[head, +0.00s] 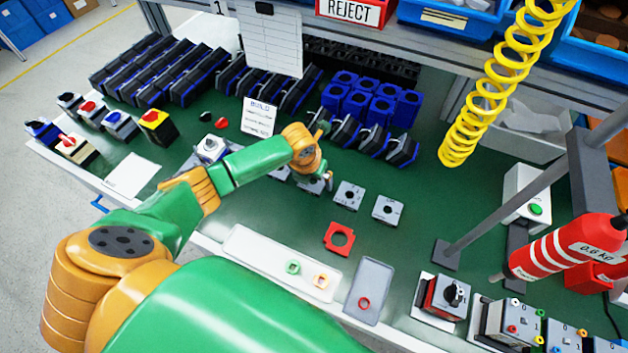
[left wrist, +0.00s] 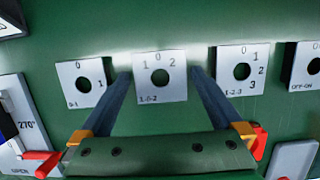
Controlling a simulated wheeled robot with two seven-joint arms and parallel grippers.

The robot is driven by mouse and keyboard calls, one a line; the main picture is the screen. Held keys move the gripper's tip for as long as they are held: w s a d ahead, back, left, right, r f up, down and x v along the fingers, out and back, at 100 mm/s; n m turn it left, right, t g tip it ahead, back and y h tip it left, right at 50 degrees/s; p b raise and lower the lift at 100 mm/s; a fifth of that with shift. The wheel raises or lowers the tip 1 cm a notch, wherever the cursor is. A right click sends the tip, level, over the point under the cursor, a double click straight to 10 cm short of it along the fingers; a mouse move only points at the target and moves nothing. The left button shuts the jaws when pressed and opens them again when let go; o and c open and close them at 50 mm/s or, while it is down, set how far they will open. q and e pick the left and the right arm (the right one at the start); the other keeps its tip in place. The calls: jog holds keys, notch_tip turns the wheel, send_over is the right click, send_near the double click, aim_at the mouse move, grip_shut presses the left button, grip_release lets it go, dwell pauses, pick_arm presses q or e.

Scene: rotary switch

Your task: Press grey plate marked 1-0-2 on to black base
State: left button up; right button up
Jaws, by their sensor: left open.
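The grey plate marked 1-0-2 (left wrist: 146,92) lies flat on the green table in the left wrist view, with a round dark hole in its middle. In the head view it is mostly hidden by my gripper. My left gripper (left wrist: 160,74) is open, its two fingers reaching down on either side of this plate, with a gap at each side. In the head view the left gripper (head: 325,182) is low over the row of plates. Black blocks with blue edges (head: 285,90) stand at the back; which one is the black base, I cannot tell. My right gripper is not in view.
Plates 0-1 (left wrist: 82,95) and 1-2-3 (left wrist: 226,84) lie close on either side. A red square ring (head: 327,238), a white tray (head: 248,262) and a grey tray (head: 368,262) are nearer. Blue blocks (head: 372,108) stand behind.

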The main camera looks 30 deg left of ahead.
pick_arm(q)
jog(key=shift+c, duration=0.2)
jog(key=shift+s+r, duration=0.2)
jog(key=c, duration=1.1)
jog(key=shift+w, duration=0.1)
jog(key=shift+c, duration=0.3)
